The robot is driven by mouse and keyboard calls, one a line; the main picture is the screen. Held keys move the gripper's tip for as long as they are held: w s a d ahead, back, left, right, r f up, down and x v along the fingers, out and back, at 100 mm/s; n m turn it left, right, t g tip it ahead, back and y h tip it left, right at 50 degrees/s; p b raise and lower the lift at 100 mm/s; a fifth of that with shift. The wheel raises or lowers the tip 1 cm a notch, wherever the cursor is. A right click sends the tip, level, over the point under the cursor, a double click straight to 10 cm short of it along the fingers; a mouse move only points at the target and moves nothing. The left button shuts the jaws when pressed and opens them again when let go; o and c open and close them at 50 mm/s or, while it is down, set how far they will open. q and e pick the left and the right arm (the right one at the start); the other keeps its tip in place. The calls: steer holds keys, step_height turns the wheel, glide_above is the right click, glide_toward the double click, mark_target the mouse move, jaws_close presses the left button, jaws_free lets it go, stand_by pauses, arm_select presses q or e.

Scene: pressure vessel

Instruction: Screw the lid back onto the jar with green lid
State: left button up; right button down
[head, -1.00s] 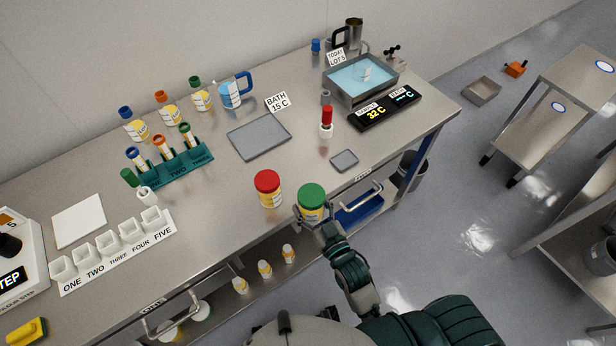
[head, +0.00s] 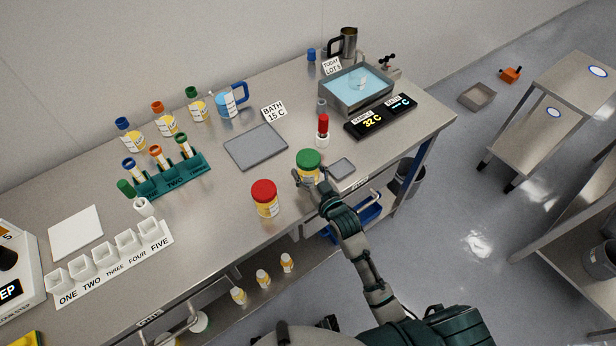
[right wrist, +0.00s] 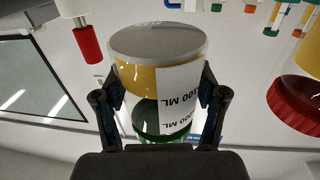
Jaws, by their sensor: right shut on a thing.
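The jar with the green lid (head: 309,159) is in my right gripper (head: 310,181), near the table's front edge in the head view. The green lid sits on top of the jar; I cannot tell how tightly. In the right wrist view the jar (right wrist: 138,82) appears upside down, with yellow contents, a white ML label and its grey base showing. The fingers (right wrist: 161,100) of my right gripper are shut on its two sides. The green lid lies low in that picture, partly hidden by the gripper. My left gripper is not in view.
A red-lidded jar (head: 264,198) stands to the left of the held jar. A small grey pad (head: 342,169) lies to its right, a larger grey mat (head: 256,147) behind. A red-topped bottle (head: 322,131), displays (head: 380,117) and a water bath (head: 357,88) stand farther back.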

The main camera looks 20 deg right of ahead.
mark_target(306, 178)
steer(key=shift+a, duration=0.15)
steer(key=shift+a+f, duration=0.15)
steer(key=shift+f, duration=0.05)
steer(key=shift+a+f, duration=0.25)
steer(key=shift+f, duration=1.25)
steer(key=shift+d, duration=0.25)
steer(key=shift+c, duration=0.6)
jaws_free()
steer(key=shift+d+f, duration=0.15)
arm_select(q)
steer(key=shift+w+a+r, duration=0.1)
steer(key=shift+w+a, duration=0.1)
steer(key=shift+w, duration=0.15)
arm_select(e)
steer(key=shift+o, duration=0.2)
steer(key=shift+a, duration=0.2)
